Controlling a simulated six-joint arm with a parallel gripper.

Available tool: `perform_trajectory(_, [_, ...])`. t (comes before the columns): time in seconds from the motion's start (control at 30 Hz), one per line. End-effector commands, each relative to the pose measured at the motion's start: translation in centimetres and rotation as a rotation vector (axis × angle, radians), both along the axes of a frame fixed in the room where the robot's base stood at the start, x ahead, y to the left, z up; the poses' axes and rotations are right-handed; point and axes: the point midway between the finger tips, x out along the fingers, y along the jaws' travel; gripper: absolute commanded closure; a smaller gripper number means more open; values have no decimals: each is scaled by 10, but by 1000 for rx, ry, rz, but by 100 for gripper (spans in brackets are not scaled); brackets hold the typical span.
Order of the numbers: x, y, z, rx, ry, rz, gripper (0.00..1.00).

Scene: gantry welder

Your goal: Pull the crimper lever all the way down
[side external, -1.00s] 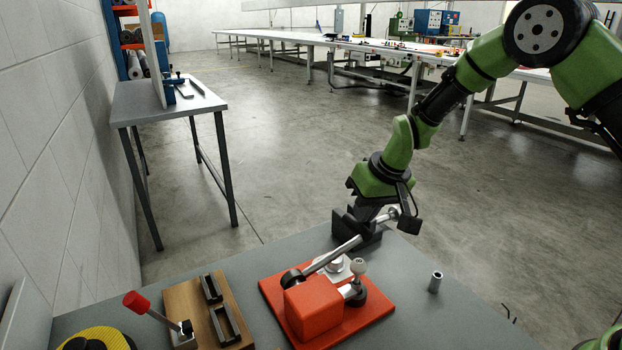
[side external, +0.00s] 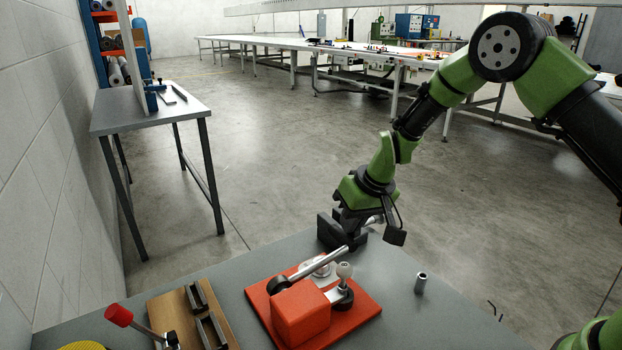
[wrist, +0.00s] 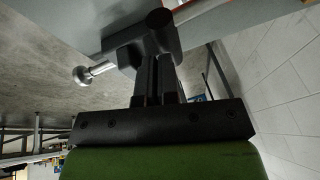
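The red crimper (side external: 302,318) stands on the grey table in the side external view. Its silver lever (side external: 318,263) runs from a dark pivot at the left, up and away to the right, to my gripper (side external: 342,232). The lever is at a low slant. In the wrist view my gripper (wrist: 153,55) looks closed around the lever, and a silver rod end with a knob (wrist: 85,75) sticks out at the left. The dark fingers hide the gripped stretch.
A wooden block with dark rails (side external: 190,318) and a red-knobbed handle (side external: 120,315) are left of the crimper. A small metal cylinder (side external: 421,283) stands at the right. The table's far edge is behind my gripper.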

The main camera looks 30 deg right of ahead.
Motion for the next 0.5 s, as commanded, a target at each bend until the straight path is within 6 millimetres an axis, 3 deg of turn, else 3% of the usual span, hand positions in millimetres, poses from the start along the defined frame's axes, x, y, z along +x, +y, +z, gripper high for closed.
perform_trajectory(0.07, [-3,0,-7,-4,16,4,100])
perform_trajectory(0.2, [-3,1,3,-1,14,4,100])
perform_trajectory(0.4, [0,1,43,-1,-2,1,100])
perform_trajectory(0.5, [-9,-15,62,0,-1,-5,100])
